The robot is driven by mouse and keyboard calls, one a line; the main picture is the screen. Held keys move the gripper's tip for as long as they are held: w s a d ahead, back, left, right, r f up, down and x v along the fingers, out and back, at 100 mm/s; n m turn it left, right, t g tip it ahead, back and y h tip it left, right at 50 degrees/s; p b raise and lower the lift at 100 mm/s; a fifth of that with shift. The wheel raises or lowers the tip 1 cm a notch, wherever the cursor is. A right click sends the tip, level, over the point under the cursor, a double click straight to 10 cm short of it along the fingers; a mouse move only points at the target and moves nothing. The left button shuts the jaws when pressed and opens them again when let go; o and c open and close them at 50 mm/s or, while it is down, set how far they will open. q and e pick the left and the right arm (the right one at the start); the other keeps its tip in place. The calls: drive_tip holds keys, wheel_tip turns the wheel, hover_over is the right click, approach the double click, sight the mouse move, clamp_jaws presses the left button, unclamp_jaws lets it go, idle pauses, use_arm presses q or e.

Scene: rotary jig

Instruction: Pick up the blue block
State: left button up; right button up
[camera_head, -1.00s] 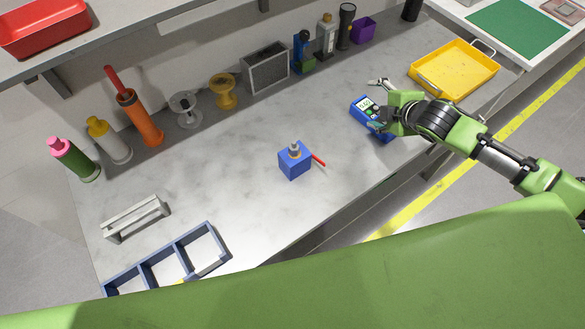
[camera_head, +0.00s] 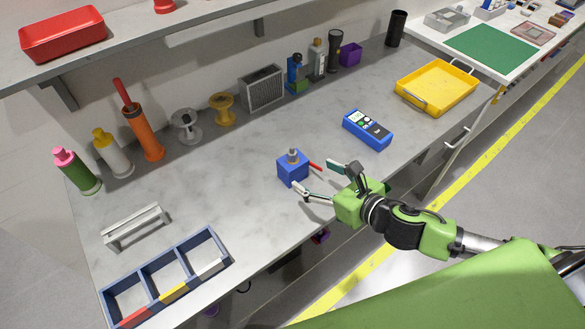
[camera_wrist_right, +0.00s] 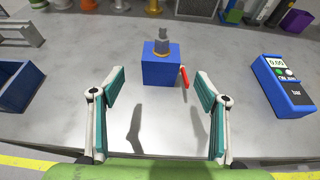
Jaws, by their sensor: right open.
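The blue block (camera_head: 292,173) sits on the grey worktop, with a metal fitting on a brass-coloured ring on top and a red handle sticking out to its right. In the right wrist view the blue block (camera_wrist_right: 161,70) lies ahead of the fingertips, roughly centred between them. My right gripper (camera_head: 315,175) is open and empty, just short of the block on its front right side. It also shows open in the right wrist view (camera_wrist_right: 160,85), fingers wide apart. My left gripper is not in view.
A blue meter (camera_head: 368,130) lies to the right of the block, and a yellow tray (camera_head: 408,101) farther right. A blue divided bin (camera_head: 200,287) and a grey rack (camera_head: 135,227) stand at the left. Bottles and spools line the back. The worktop around the block is clear.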

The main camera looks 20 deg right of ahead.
sight(297, 164)
drive_tip(key=x, duration=0.4)
drive_tip(key=shift+w+a+r+p, duration=0.1)
drive_tip(key=shift+p, duration=0.25)
drive_tip(key=shift+x, duration=0.8)
drive_tip(key=shift+w+p, duration=0.25)
drive_tip(key=shift+p, duration=0.05)
drive_tip(key=shift+p+x, duration=0.6)
drive_tip(key=shift+x, duration=1.75)
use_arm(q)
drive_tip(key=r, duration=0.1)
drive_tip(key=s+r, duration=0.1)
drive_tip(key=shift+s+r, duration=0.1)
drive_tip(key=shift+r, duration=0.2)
use_arm(e)
drive_tip(key=shift+s, duration=0.1)
drive_tip(key=c, duration=1.6)
drive_tip(key=shift+o, duration=0.2)
